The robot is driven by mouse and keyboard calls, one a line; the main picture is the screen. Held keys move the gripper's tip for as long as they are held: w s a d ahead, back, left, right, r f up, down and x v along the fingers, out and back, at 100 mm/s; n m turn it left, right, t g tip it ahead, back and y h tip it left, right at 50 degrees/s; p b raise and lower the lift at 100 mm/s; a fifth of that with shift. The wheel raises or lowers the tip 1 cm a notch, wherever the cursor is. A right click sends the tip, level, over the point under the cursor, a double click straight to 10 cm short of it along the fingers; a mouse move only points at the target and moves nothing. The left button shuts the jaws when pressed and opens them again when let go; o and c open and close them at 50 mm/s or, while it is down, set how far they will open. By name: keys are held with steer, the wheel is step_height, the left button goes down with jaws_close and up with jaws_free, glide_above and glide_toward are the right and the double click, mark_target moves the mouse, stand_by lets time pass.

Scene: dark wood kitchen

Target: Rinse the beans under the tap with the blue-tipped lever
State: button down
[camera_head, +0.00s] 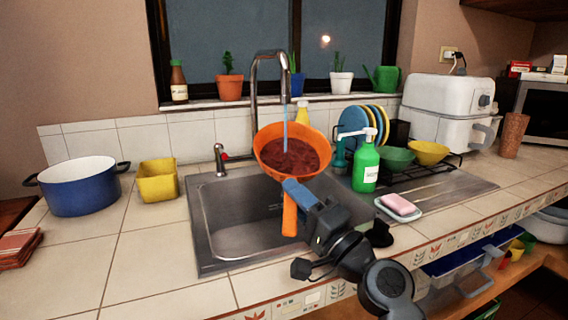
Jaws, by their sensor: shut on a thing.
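An orange strainer or pan (262,148) holds dark red beans (292,158) over the sink (215,225). My gripper (296,192) is shut on its orange handle (289,216), below the bowl. The curved metal tap (254,82) stands behind, and a thin pale blue stream of water (285,130) runs from its spout into the bowl onto the beans. A small metal lever (219,160) with a red tip stands left of the tap. I see no blue-tipped lever; the bowl hides part of the area behind it.
A blue pot (82,192) and yellow tub (157,186) stand left of the sink. A green soap bottle (365,168), a pink soap on a dish (398,204) and a dish rack with bowls (428,152) are on the right. The sink basin below looks empty.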

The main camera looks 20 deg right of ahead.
steer(key=s+a, duration=0.2)
steer(key=s, duration=0.5)
stand_by(0.5)
steer(key=shift+r, duration=0.1)
stand_by(1.0)
steer(key=s+a+r+p, duration=0.1)
steer(key=s+r+p, duration=0.2)
steer(key=s+r, duration=0.1)
steer(key=shift+s+p, duration=0.3)
steer(key=shift+s, duration=0.15)
steer(key=shift+a, duration=0.1)
stand_by(0.5)
